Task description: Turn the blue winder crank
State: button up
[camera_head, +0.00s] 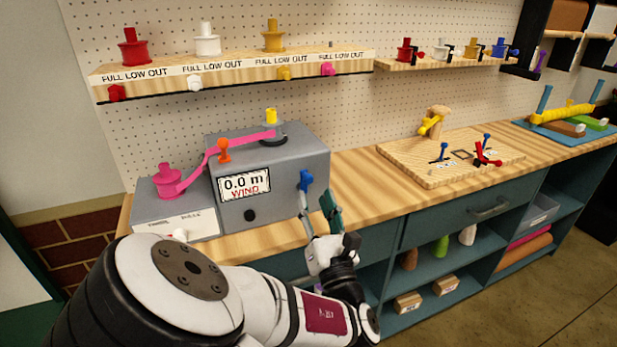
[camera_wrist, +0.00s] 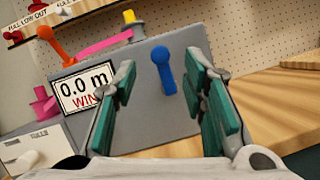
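The blue winder crank (camera_head: 306,181) is on the front right of a grey winder box (camera_head: 290,160), which stands on the wooden counter. In the wrist view the blue crank (camera_wrist: 164,70) shows its round hub at the top and its arm pointing down, between my fingers in the picture. My gripper (camera_head: 318,208) is just in front of and below the crank. In the wrist view my gripper (camera_wrist: 165,95) has its green-padded fingers wide apart with nothing between the pads. A gap to the crank seems to remain. The display (camera_head: 244,185) reads 0.0 m WIND.
An orange lever (camera_head: 224,152) and a pink ribbon (camera_head: 215,155) from a pink spool (camera_head: 168,180) lie left of the crank. A wooden board (camera_head: 450,165) with small tools is to the right. The counter (camera_head: 350,187) between is clear.

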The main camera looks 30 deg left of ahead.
aim_at(309, 183)
jog(key=x, duration=0.7)
jog(key=shift+s, duration=0.1)
grip_shut()
